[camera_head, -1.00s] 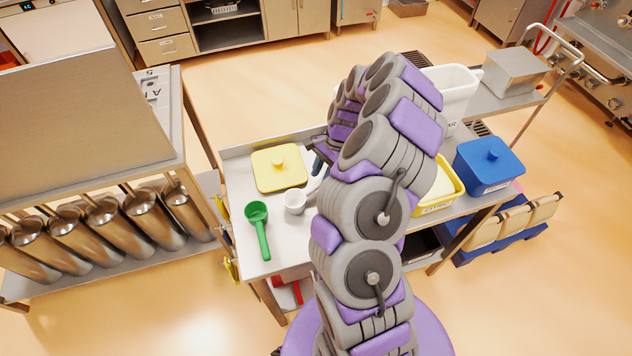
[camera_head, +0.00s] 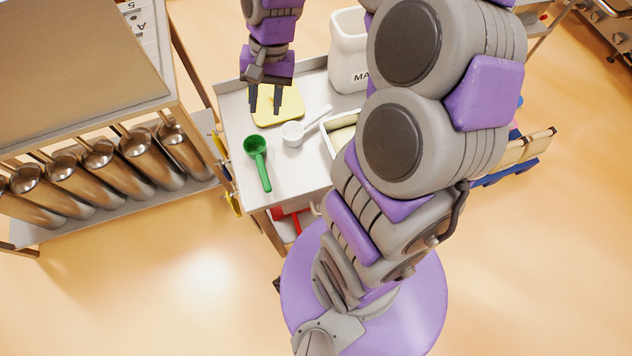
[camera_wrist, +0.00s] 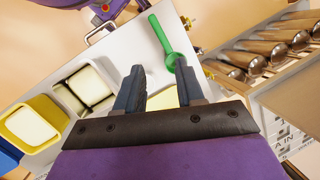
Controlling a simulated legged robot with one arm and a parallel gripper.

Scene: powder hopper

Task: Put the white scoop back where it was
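The white scoop (camera_head: 293,133) lies on the grey metal cart top (camera_head: 225,105), its handle pointing up and right. It rests between the green scoop (camera_head: 262,170) and a yellow lid (camera_head: 289,108). I cannot make out the white scoop in the wrist view. My gripper (camera_head: 265,112) points down above the yellow lid, left of and behind the white scoop. In the wrist view, its two fingers (camera_wrist: 160,72) are spread apart with nothing held between them, and the green scoop (camera_wrist: 172,38) lies beyond them.
A white tub (camera_head: 346,65) stands at the back of the cart. A yellow bin (camera_wrist: 42,112) and another open container (camera_wrist: 84,90) show in the wrist view. Several metal scoops (camera_head: 120,165) sit in a rack to the left.

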